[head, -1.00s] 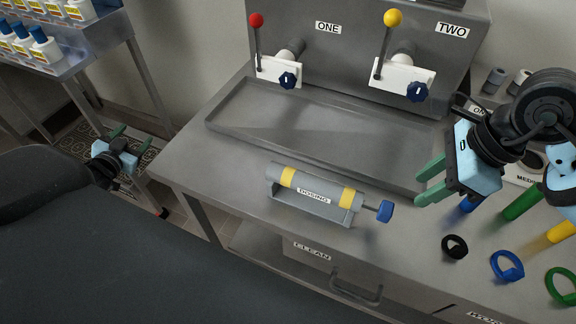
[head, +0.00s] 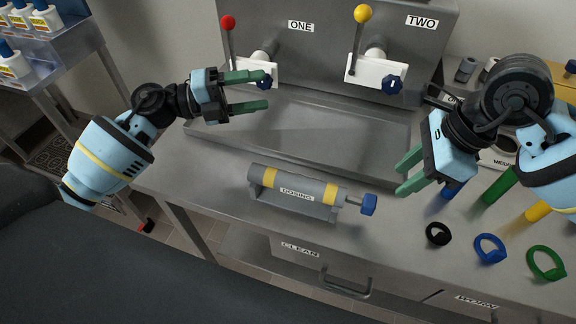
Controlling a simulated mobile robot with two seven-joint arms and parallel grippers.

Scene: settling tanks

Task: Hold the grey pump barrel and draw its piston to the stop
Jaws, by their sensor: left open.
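The grey pump barrel (head: 296,190) lies in a cradle on the steel bench, with two yellow bands and a DOSING label. Its piston's blue knob (head: 369,204) sticks out at the right end on a short rod. My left gripper (head: 267,91) is open and empty, above the tray, up and to the left of the barrel. My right gripper (head: 399,176) is above the bench, to the right of and a little above the blue knob, apart from it. Its two green fingers look parted with nothing between them.
A shallow steel tray (head: 300,146) lies behind the barrel. Valve ONE with a red-knobbed lever (head: 229,24) and valve TWO with a yellow-knobbed lever (head: 362,14) stand behind it. Black (head: 438,234), blue (head: 490,248) and green (head: 546,263) rings lie at the right.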

